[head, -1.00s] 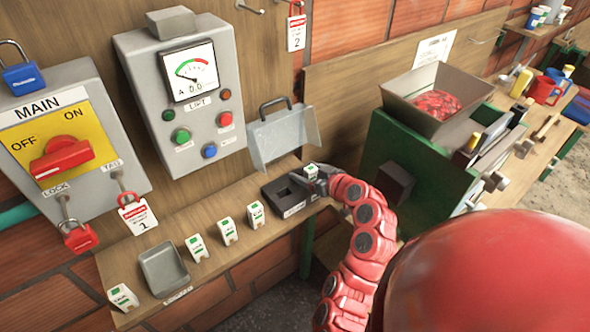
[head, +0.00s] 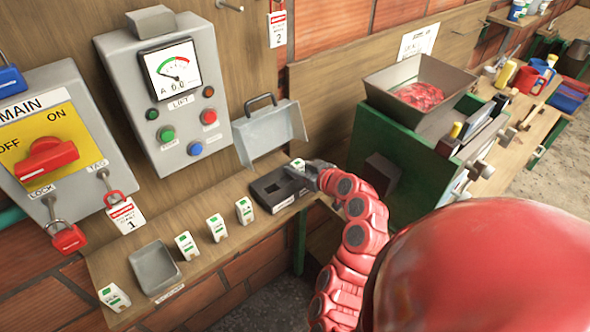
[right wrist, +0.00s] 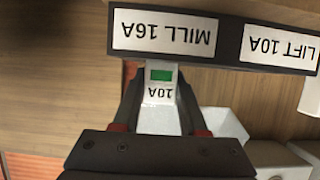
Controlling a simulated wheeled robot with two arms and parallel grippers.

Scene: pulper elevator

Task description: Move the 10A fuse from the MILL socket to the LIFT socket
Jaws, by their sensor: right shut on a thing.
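The 10A fuse (right wrist: 160,95), white with a green mark, sits between the fingers of my right gripper (right wrist: 160,112) in the right wrist view. My right gripper (head: 312,172) is shut on it at the right end of the black socket block (head: 262,190). The fuse's top (head: 298,163) shows there. The block's MILL 16A label (right wrist: 164,33) and LIFT 10A label (right wrist: 280,48) appear upside down; the fuse lines up with MILL. I cannot tell whether it is seated or lifted. The block's left opening (head: 273,188) looks empty. My left gripper is not in view.
A grey cover with a handle (head: 268,135) stands open behind the block. Several other fuses (head: 216,228) and a grey tray (head: 155,268) are on the shelf to the left. The LIFT panel (head: 160,95) is above. A green machine (head: 390,140) stands at right.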

